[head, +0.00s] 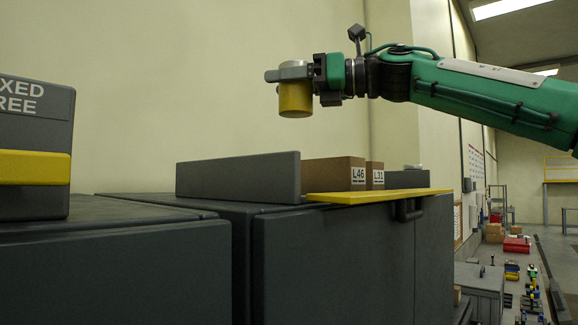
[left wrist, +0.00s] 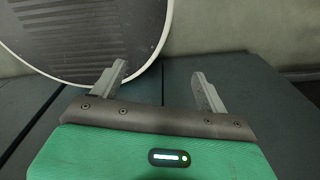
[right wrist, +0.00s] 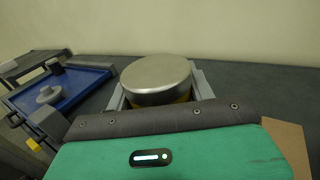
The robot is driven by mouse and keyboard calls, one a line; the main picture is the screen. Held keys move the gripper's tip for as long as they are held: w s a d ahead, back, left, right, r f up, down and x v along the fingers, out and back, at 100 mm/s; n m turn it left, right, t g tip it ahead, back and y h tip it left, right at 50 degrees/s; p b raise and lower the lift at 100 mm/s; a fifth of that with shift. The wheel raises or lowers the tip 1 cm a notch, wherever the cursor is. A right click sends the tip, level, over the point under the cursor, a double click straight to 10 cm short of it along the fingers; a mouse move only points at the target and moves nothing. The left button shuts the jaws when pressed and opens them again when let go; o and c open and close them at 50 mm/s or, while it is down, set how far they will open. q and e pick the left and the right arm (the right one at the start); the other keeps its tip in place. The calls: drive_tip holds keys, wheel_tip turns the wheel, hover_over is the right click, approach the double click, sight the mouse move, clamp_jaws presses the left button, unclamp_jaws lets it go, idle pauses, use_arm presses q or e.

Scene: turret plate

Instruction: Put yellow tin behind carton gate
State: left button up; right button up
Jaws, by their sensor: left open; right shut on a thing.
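The yellow tin (head: 295,100) is held in the air by my right gripper (head: 287,74), above and a little left of the cartons in the head view. In the right wrist view the tin's silver lid (right wrist: 157,75) shows between the fingers. Two brown cartons, marked L46 (head: 334,174) and L31 (head: 375,175), stand side by side on the dark cabinet top, below the tin. A brown surface, likely a carton (right wrist: 288,147), shows at the right wrist view's lower right. My left gripper (left wrist: 160,82) is open and empty, and not in the head view.
A grey upright panel (head: 238,176) stands left of the cartons. A yellow strip (head: 375,196) runs along the front edge. A blue tray (right wrist: 70,88) holds a grey round part. A large white-rimmed disc (left wrist: 85,35) is near my left gripper.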

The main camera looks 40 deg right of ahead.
sight(290, 115)
drive_tip(key=f, duration=0.1)
drive_tip(key=f+p, duration=0.1)
drive_tip(key=f, duration=0.3)
drive_tip(key=shift+s+d+f, duration=0.1)
drive_tip(key=shift+s, duration=0.15)
wheel_tip(290, 115, down, 6)
drive_tip(key=shift+w+r+p, duration=0.1)
drive_tip(key=shift+r+p, duration=0.15)
drive_tip(key=shift+p, duration=0.65)
wheel_tip(290, 115, down, 3)
drive_tip(key=shift+f+p, duration=0.1)
drive_tip(key=shift+p, duration=0.45)
drive_tip(key=shift+f, duration=0.25)
use_arm(q)
drive_tip(key=r, duration=0.1)
drive_tip(key=w+r, duration=0.1)
drive_tip(key=r, duration=0.2)
drive_tip(key=shift+w+a+r, duration=0.1)
drive_tip(key=shift+w+a, duration=0.3)
use_arm(e)
drive_tip(key=o, duration=1.3)
drive_tip(key=shift+o, duration=0.2)
